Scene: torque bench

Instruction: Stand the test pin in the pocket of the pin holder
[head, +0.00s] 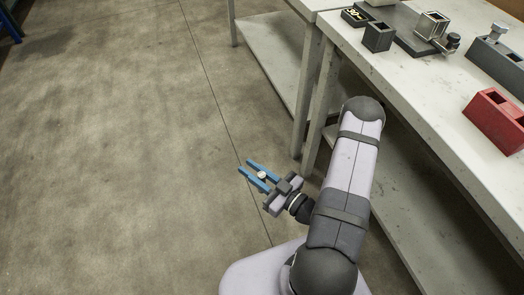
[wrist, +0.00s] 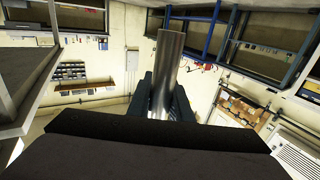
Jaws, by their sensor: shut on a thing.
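The test pin is a smooth metal cylinder (wrist: 167,65). In the wrist view it stands up between the blue fingers of my gripper (wrist: 167,97). In the head view my gripper (head: 247,168) is out over the floor, left of the bench. It is shut on the pin, whose round pale end (head: 261,175) shows between the fingers. On the bench, a small dark grey block with a square opening (head: 378,37) stands near the left end. A red block with openings in its top (head: 497,118) stands at the right. I cannot tell for sure which is the pin holder.
The pale workbench (head: 385,75) runs along the right. Bare bench top lies before the red block. The floor (head: 120,150) is clear.

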